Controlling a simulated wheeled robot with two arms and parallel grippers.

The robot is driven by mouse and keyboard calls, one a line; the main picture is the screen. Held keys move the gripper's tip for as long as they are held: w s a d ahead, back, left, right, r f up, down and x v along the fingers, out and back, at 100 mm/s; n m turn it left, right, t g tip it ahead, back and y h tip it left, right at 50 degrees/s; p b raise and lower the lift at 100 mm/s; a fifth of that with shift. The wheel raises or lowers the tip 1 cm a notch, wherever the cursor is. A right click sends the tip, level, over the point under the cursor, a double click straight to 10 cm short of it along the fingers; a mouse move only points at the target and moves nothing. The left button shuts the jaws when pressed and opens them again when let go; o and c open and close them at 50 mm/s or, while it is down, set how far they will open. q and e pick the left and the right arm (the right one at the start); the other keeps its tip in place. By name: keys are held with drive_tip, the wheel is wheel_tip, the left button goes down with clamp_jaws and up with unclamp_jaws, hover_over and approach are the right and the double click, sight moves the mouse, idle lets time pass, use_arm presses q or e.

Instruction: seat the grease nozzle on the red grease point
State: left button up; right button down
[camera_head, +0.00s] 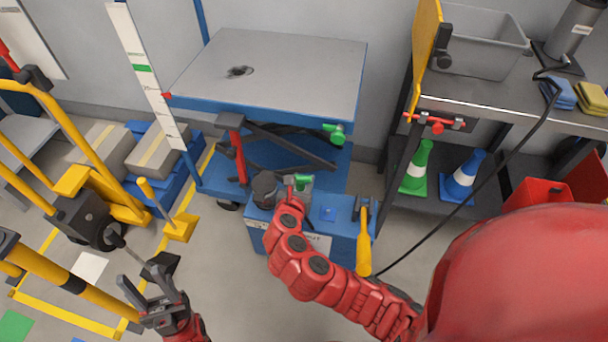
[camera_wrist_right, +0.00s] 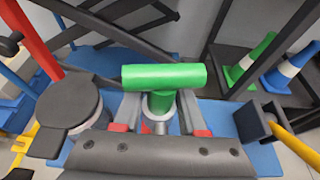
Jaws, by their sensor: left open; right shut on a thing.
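My right gripper (camera_wrist_right: 161,129) is shut on a green T-shaped piece (camera_wrist_right: 164,76), above a blue box. Its fingers lie on both sides of the silver collar below the green bar. The piece also shows in the head view (camera_head: 301,181). I cannot tell whether it is the grease nozzle. A red T-shaped fitting (camera_head: 437,124) sits on the front edge of the bench, well away from my right gripper. I cannot tell whether it is the grease point. My left gripper (camera_head: 145,277) is open and empty at lower left, away from both.
The blue box (camera_head: 350,246) has a black cap (camera_wrist_right: 70,104) and a yellow handle (camera_head: 364,241). A lift table (camera_head: 300,60) stands behind it, with a green fitting (camera_head: 335,133). A black hose (camera_head: 470,195) hangs from the bench (camera_head: 480,95). Yellow equipment (camera_head: 100,175) stands left.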

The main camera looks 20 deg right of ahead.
drive_tip(key=shift+f+b, duration=2.9)
drive_tip(key=shift+b, duration=0.25)
drive_tip(key=shift+r, duration=0.1)
drive_tip(key=shift+p, duration=0.5)
drive_tip(key=shift+s, duration=0.1)
drive_tip(key=shift+p, duration=0.6)
drive_tip(key=shift+f+b, duration=0.3)
drive_tip(key=shift+f, duration=0.3)
